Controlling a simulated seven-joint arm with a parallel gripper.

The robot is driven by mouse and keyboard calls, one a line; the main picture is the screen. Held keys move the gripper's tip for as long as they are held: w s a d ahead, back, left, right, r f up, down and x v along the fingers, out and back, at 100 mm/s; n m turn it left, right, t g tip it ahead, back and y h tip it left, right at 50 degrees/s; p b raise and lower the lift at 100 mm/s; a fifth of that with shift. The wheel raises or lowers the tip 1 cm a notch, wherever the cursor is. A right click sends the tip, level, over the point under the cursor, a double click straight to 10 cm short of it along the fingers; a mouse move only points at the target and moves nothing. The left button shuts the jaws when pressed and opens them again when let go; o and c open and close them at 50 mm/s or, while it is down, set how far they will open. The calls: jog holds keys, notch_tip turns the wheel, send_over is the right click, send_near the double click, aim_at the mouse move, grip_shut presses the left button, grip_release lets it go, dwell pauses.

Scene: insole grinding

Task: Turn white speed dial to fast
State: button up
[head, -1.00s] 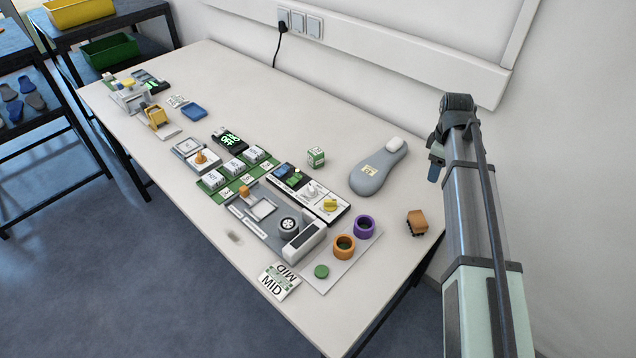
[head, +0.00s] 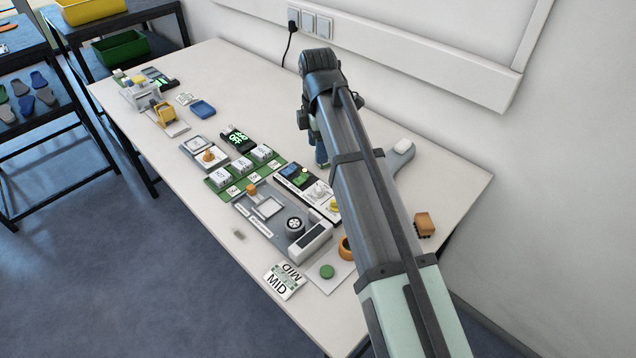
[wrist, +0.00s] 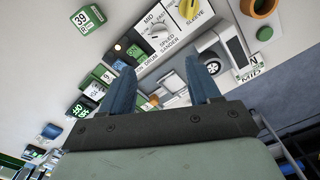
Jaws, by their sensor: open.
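The white speed dial (wrist: 160,31) is near the top centre of the wrist view, on a white panel (wrist: 166,50) with "SPEED SANDER" and "MID" lettering. A yellow sleeve dial (wrist: 188,10) sits beside it. In the head view the white dial (head: 318,189) shows just left of my arm, and the yellow dial is partly hidden by it. My gripper (wrist: 161,80) is open and empty, with blue fingers spread apart. It is above the bench, apart from the dial. In the head view its blue fingers (head: 321,152) are beyond the panel. I cannot read the dial's pointer.
Left of the panel are a grey machine plate (head: 260,224) with a black-and-white wheel and several white blocks on green bases. A MID card (head: 284,281) lies at the front edge. An orange ring (head: 346,247) and an orange-brown block (head: 424,224) are near my arm.

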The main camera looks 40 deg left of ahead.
aim_at(318, 187)
notch_tip(318, 187, down, 14)
jog(key=shift+r, duration=0.15)
dwell(0.5)
jog(key=c, duration=1)
jog(key=shift+c, duration=0.2)
